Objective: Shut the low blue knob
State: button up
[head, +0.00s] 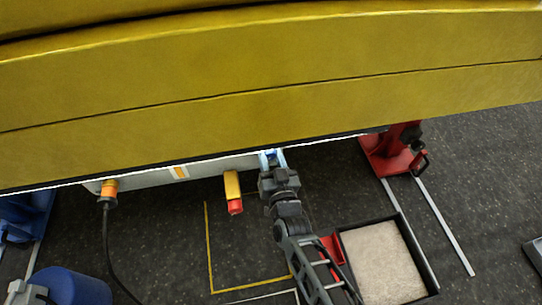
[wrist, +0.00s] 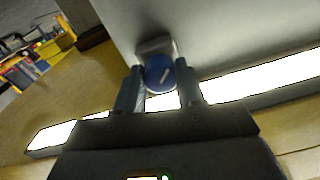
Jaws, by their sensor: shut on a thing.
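The low blue knob (wrist: 160,73) shows in the wrist view, round, with a pale line mark that runs at a slant. It sits on a light bracket against a grey panel (wrist: 225,30). My gripper (wrist: 158,88) has one finger on each side of the knob and is shut on it. In the head view, my gripper (head: 272,160) reaches up to the lower edge of the yellow boom (head: 270,90), at the right end of a pale grey box. The knob itself is mostly hidden there by my gripper and the boom.
A yellow block with a red end (head: 234,192) hangs left of my gripper. An orange connector (head: 109,188) with a black cable is at far left. A red stand (head: 392,155) is at right. A black-rimmed tray (head: 430,280) lies below. A bright light strip (wrist: 260,80) crosses behind my fingers.

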jog(key=shift+f, duration=0.1)
dwell(0.5)
jog(key=o, duration=1)
jog(key=shift+o, duration=0.2)
jog(key=p+v, duration=0.2)
jog(key=v, duration=0.6)
